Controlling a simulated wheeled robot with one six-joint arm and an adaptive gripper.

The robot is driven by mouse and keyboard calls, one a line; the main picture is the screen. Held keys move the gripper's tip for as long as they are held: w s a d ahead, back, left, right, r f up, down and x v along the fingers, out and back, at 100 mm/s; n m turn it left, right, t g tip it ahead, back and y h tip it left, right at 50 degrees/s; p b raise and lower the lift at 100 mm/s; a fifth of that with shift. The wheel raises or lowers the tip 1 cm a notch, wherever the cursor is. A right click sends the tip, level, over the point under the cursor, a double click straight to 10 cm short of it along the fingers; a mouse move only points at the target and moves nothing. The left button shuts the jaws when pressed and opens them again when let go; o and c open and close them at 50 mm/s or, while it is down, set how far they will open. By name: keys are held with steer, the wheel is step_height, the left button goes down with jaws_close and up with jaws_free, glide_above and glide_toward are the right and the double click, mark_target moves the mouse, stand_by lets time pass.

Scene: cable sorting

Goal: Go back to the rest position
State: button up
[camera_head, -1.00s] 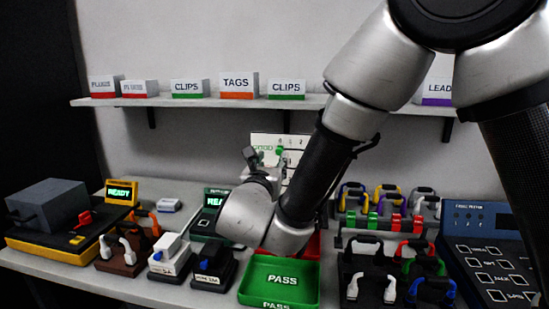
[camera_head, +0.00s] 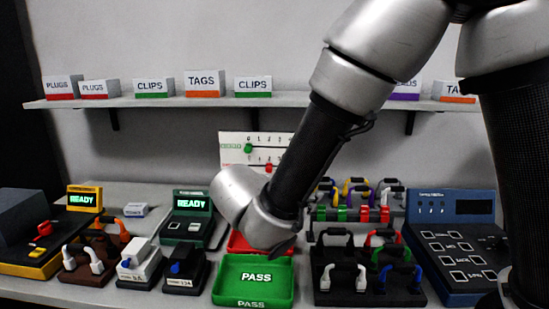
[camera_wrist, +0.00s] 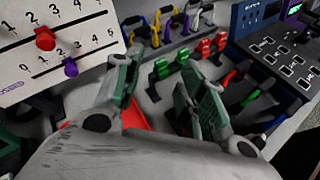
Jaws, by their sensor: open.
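My gripper (camera_wrist: 160,110) shows in the wrist view with its two green-padded fingers spread apart and nothing between them. It hangs over the bench near a red tray (camera_wrist: 133,118). In the head view my wrist is above the green PASS tray (camera_head: 253,281) and in front of the red tray (camera_head: 284,246); the fingers are hidden behind it there. The counter board (camera_head: 240,146) with red and green sliders stands behind my wrist. In the wrist view this board (camera_wrist: 85,30) is close on the left, with a red and a purple knob.
A rack of coloured cables (camera_head: 352,214) and a black cable holder (camera_head: 322,285) stand right of the trays. A blue tester (camera_head: 450,240) is at the far right. Two READY stations, one yellow (camera_head: 82,198) and one green (camera_head: 190,219), are left. A shelf (camera_head: 170,101) with labelled boxes runs behind.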

steer(key=s+d+m+g+y, duration=0.1)
steer(key=s+d+m+g, duration=0.4)
steer(key=d, duration=0.4)
steer(key=s+d+m+g+y, duration=0.1)
steer(key=s+d+m+g, duration=0.25)
steer(key=d+m, duration=0.55)
steer(key=s+d+r+m+t+y, duration=0.2)
steer(key=s+d+r+m+y, duration=0.3)
steer(key=s+d+r+m, duration=0.2)
steer(key=s+d+m, duration=0.2)
steer(key=d+m, duration=0.2)
steer(key=d, duration=0.2)
steer(key=shift+s+m, duration=0.4)
steer(key=shift+d, duration=0.1)
